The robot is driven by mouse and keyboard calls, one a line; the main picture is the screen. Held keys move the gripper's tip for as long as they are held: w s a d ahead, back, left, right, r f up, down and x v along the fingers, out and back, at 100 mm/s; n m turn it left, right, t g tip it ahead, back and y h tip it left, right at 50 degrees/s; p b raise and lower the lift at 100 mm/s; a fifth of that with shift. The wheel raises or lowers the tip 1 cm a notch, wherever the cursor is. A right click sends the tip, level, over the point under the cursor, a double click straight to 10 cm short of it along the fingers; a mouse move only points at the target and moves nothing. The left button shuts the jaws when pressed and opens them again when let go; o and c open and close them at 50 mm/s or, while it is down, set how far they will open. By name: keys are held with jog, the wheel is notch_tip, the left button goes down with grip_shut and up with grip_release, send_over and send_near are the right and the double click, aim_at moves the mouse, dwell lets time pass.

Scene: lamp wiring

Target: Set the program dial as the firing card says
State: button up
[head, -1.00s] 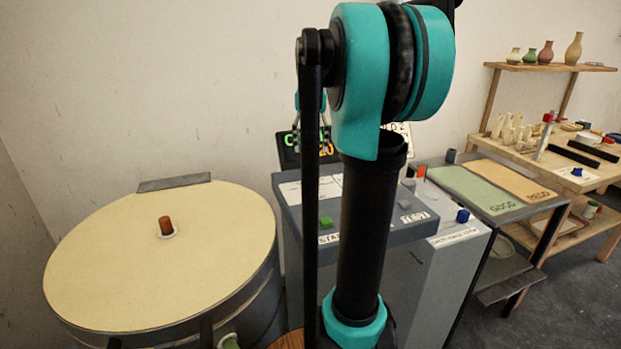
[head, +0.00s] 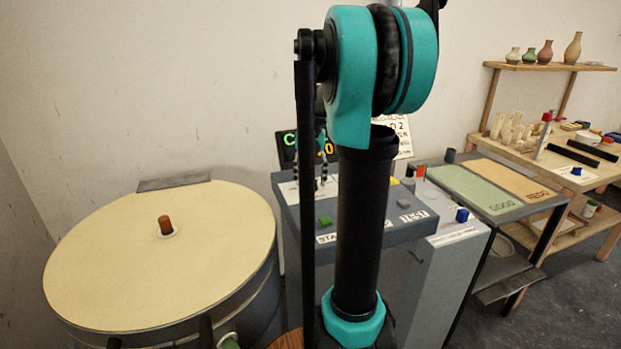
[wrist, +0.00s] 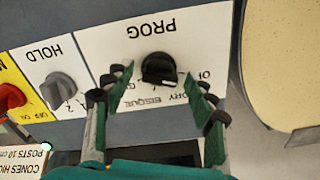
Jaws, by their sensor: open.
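The black program dial (wrist: 158,68) sits under the upside-down word PROG in the wrist view. Its white mark is at its lower right, toward the OFF and DRY side; I cannot tell the exact setting. BISQUE is readable, and other labels are partly covered. My gripper (wrist: 157,82) is open, one finger on each side of the dial, with no clear contact. In the head view my gripper (head: 322,168) is over the grey console, partly behind my arm. A white card (head: 404,138) behind the console is mostly hidden; a "2" shows, and the rest is unclear.
The HOLD knob (wrist: 64,90) and a red knob (wrist: 10,97) are beside the dial. The console (head: 300,205) also bears a green button (head: 325,221). The round kiln (head: 110,260) stands left. A lit display (head: 287,148) is behind.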

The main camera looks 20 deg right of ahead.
jog(key=c, duration=1.2)
jog(key=shift+o, duration=0.2)
